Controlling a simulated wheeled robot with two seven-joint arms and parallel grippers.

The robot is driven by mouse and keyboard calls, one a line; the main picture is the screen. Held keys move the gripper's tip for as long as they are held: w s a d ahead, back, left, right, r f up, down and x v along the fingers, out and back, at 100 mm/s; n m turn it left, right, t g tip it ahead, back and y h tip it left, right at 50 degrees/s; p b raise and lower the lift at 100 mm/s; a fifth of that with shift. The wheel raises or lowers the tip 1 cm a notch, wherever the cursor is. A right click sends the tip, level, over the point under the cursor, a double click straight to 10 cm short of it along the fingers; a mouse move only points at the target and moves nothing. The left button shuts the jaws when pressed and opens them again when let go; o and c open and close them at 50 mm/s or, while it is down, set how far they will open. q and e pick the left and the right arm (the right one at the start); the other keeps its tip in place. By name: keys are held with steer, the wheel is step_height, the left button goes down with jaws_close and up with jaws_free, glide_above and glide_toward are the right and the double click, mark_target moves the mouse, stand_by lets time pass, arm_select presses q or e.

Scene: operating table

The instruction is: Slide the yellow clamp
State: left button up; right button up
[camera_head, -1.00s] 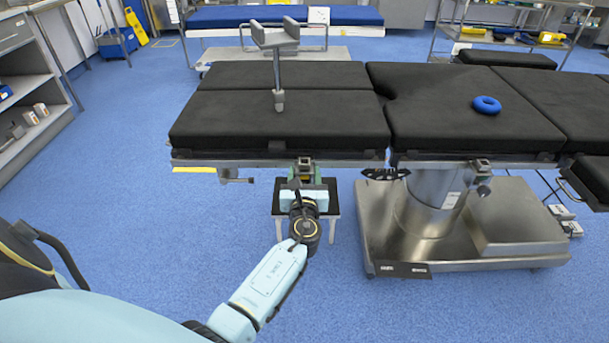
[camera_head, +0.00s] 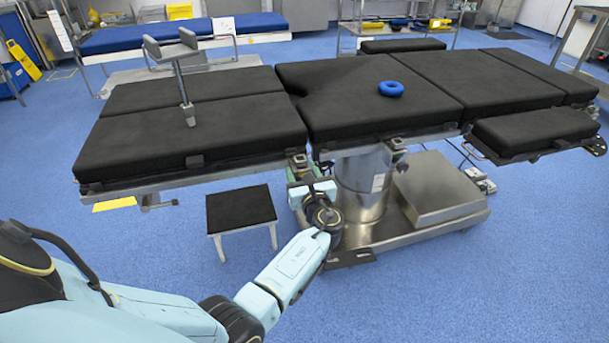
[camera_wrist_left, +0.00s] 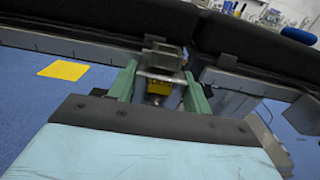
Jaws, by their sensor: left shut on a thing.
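The yellow clamp (camera_wrist_left: 160,88) sits on the metal side rail (camera_wrist_left: 75,45) of the operating table, with a grey metal block on top. In the left wrist view its yellow face shows between the two green fingers. My left gripper (camera_head: 299,170) is shut on the clamp at the table's near edge, close to the gap between two black table sections. The clamp's yellow part is mostly hidden in the head view. My right gripper is in neither view.
A small black-topped stool (camera_head: 241,206) stands left of my left gripper. The steel table base (camera_head: 438,190) stands just right of it. Blue floor is open in front.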

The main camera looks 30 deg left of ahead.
arm_select(q)
steer(key=shift+w+d, duration=0.1)
steer(key=shift+d, duration=0.1)
steer(key=o, duration=1.4)
steer(key=shift+w, duration=0.15)
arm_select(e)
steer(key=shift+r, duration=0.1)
arm_select(q)
steer(key=shift+s+d, duration=0.25)
steer(key=shift+s, duration=0.1)
steer(key=shift+p+v, duration=1.8)
steer(key=shift+v, duration=4.55)
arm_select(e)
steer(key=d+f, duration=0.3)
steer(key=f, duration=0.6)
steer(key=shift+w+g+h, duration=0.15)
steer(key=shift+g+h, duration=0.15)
